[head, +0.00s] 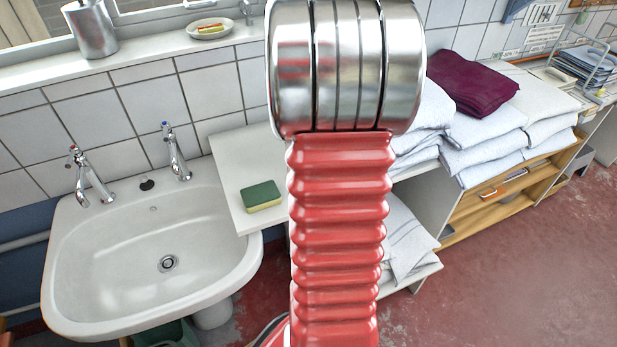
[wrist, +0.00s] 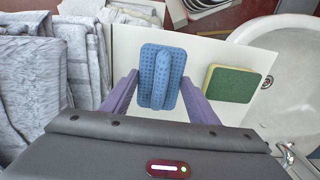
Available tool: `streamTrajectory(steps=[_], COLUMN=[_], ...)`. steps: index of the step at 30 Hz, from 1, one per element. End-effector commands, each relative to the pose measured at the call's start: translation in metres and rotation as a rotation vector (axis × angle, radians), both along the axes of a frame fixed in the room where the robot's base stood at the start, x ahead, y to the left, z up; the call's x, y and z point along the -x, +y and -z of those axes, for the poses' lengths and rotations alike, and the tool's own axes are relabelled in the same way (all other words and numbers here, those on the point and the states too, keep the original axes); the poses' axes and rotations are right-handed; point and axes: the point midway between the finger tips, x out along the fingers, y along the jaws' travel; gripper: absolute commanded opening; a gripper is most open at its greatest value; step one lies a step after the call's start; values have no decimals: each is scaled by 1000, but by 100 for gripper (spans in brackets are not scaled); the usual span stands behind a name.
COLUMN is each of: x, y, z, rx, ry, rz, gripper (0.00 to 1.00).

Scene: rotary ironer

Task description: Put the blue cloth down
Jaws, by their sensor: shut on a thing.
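The blue cloth (wrist: 160,78) shows in the wrist view, dimpled and with a raised fold along its middle. My gripper (wrist: 160,88) has its two purple fingers on either side of the cloth and is shut on it. The cloth is over the white countertop (wrist: 130,42); I cannot tell whether it touches the surface. In the head view my red arm hides the gripper and the cloth.
A green and yellow sponge (head: 261,196) lies on the counter, close beside the cloth in the wrist view (wrist: 231,83). A white sink (head: 130,250) stands to the left. Folded white towels (head: 480,155) and a maroon cloth (head: 472,82) are stacked to the right.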

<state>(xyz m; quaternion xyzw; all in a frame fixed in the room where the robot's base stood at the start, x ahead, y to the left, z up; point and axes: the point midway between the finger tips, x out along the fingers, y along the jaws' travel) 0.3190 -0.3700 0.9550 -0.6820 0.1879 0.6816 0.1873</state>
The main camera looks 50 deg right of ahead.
Motion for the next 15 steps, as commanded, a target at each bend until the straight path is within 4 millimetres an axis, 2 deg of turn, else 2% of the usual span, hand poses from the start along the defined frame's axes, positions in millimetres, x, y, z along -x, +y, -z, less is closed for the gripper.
streamTrajectory(steps=[9, 15], x=[0, 0], y=[1, 0], z=[33, 37], rx=[-2, 0], ry=[2, 0], rz=[0, -1], gripper=[36, 36])
